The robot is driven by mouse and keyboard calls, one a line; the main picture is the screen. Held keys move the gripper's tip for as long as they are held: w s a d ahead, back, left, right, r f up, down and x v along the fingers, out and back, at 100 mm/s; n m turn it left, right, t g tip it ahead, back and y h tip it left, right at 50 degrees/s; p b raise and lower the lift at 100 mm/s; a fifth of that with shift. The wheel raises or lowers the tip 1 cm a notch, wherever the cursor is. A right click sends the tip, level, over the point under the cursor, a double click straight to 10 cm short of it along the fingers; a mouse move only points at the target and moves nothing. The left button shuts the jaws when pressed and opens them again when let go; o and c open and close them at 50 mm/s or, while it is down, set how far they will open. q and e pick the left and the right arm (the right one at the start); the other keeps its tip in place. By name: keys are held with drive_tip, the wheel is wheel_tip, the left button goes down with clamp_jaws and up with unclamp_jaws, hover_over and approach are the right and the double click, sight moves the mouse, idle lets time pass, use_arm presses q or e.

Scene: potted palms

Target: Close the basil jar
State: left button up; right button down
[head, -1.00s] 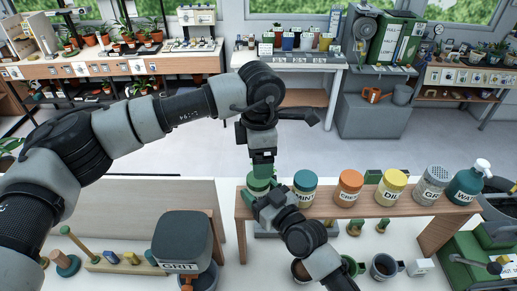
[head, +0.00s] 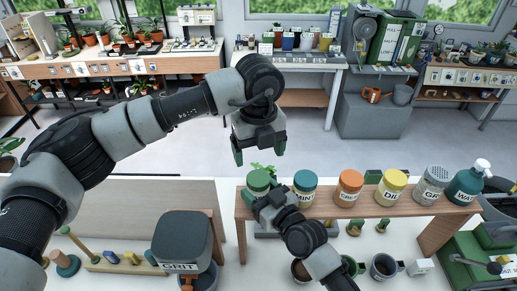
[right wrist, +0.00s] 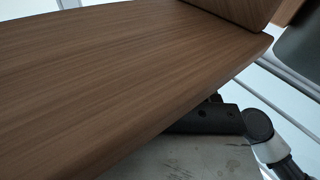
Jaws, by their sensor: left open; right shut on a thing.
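The basil jar (head: 258,179) stands at the left end of the wooden shelf in the head view, with a green lid on top. Its label is hidden, and my right arm covers much of its front. My right gripper (head: 262,201) is shut on the jar from the front; its fingertips are mostly hidden. My left gripper (head: 258,150) is open and empty above the jar, apart from the lid. The lid looks level, but I cannot tell how tightly it sits. The right wrist view does not show the jar.
A teal-lidded jar (head: 304,186) stands close to the right of the basil jar. An orange-lidded jar (head: 349,186) and a yellow-lidded jar (head: 391,186) follow along the shelf (head: 329,211). A grey GRIT container (head: 183,238) is at lower left. Wood fills much of the right wrist view.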

sight(259, 178)
use_arm(q)
drive_tip(key=shift+n, duration=0.3)
drive_tip(key=shift+f, duration=4)
drive_tip(key=c, duration=0.9)
drive_tip(key=m, duration=0.6)
drive_tip(key=shift+c, duration=0.3)
drive_tip(key=m, duration=0.6)
drive_tip(key=o, duration=0.9)
drive_tip(key=shift+o, duration=0.6)
